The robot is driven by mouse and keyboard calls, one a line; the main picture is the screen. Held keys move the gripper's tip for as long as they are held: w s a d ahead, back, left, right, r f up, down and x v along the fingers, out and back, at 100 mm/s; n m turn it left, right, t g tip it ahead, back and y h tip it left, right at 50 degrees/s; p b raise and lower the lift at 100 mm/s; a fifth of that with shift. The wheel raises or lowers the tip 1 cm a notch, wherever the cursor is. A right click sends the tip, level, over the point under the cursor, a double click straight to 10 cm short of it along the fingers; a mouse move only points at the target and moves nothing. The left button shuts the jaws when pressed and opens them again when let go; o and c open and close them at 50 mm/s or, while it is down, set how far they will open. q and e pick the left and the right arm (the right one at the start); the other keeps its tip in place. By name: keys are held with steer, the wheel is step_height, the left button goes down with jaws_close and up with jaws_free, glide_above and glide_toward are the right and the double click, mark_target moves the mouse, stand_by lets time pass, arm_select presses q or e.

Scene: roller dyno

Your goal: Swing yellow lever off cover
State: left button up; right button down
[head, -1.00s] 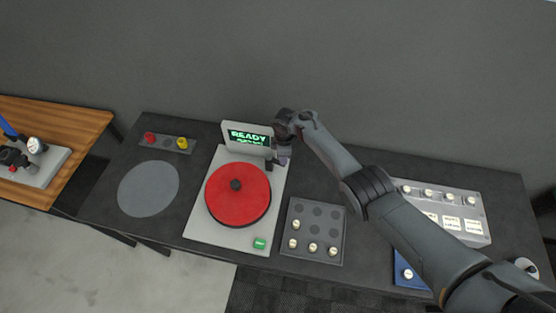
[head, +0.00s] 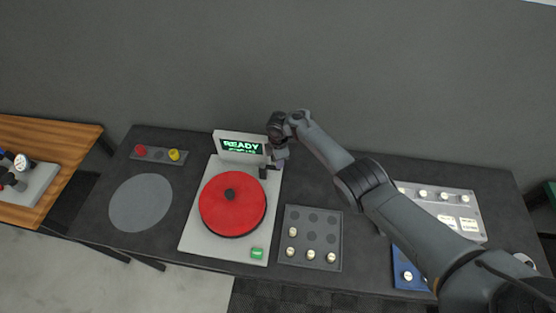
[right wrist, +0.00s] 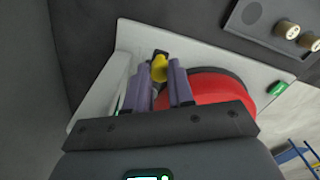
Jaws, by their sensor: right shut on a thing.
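The round red cover (head: 232,204) with a dark knob lies on the light grey device (head: 193,236). It shows partly in the right wrist view (right wrist: 212,91), behind the fingers. The yellow lever (right wrist: 160,66) shows between the fingertips in the right wrist view, beside the cover's edge. My right gripper (right wrist: 160,82) is shut on the lever. In the head view it points down at the device's back right corner, where the lever is hidden. My left gripper is not in view.
A screen (head: 240,146) reading "READY" stands at the device's back, close left of my right gripper. A green button (head: 257,253) is at its front. A dark tray (head: 325,262) with several pale-topped pieces lies right. A grey disc (head: 141,203) lies left.

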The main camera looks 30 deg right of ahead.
steer(key=c, duration=1)
jaws_free()
steer(key=shift+r, duration=0.5)
step_height(320, 180, up, 10)
steer(key=p, duration=0.3)
steer(key=shift+f, duration=0.15)
